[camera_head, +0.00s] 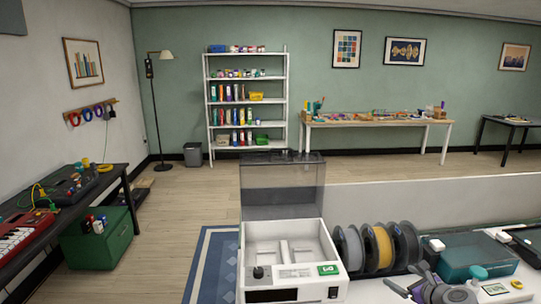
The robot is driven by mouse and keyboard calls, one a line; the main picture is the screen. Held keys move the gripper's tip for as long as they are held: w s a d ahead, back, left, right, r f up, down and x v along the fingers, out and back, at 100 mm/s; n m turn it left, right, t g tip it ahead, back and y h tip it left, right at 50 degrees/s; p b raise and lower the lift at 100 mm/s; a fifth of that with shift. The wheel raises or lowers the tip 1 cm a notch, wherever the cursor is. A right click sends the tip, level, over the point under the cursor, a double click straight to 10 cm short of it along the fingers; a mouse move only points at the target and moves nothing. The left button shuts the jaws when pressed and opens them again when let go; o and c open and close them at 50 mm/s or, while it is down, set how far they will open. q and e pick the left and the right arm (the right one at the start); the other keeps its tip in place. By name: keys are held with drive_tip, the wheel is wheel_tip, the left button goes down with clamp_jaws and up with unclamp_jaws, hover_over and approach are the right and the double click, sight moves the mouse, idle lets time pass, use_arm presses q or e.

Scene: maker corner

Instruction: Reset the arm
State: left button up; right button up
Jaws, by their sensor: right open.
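My right gripper (405,280) is at the bottom edge of the head view, right of centre. It is grey, its jaws are open, and nothing shows between them. It is over the front of the white worktop, to the right of and in front of a white machine (340,256). Much of the right arm is cut off by the lower edge of the picture. My left gripper is not in view.
The machine's smoky lid (282,190) stands raised. Several filament spools (351,249) stand beside the machine. A teal box (473,257) is behind the gripper to the right. A dark bench (121,175) runs along the left wall; open floor (178,220) lies between.

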drive_tip(key=s+a+n+g, duration=0.4)
drive_tip(key=s+a+n, duration=1)
drive_tip(key=a, duration=0.3)
drive_tip(key=s+a+f+n+g+h, duration=0.1)
drive_tip(key=s+a+f+n, duration=0.1)
drive_tip(key=s+n, duration=0.6)
drive_tip(key=s+a+f+n+g+p, duration=0.1)
drive_tip(key=s+a+f+n+g, duration=0.1)
drive_tip(key=s+n, duration=0.7)
drive_tip(key=s+f, duration=0.1)
drive_tip(key=s, duration=0.3)
drive_tip(key=shift+a+f+h, duration=0.25)
drive_tip(key=shift+a+h, duration=0.1)
drive_tip(key=shift+h, duration=0.05)
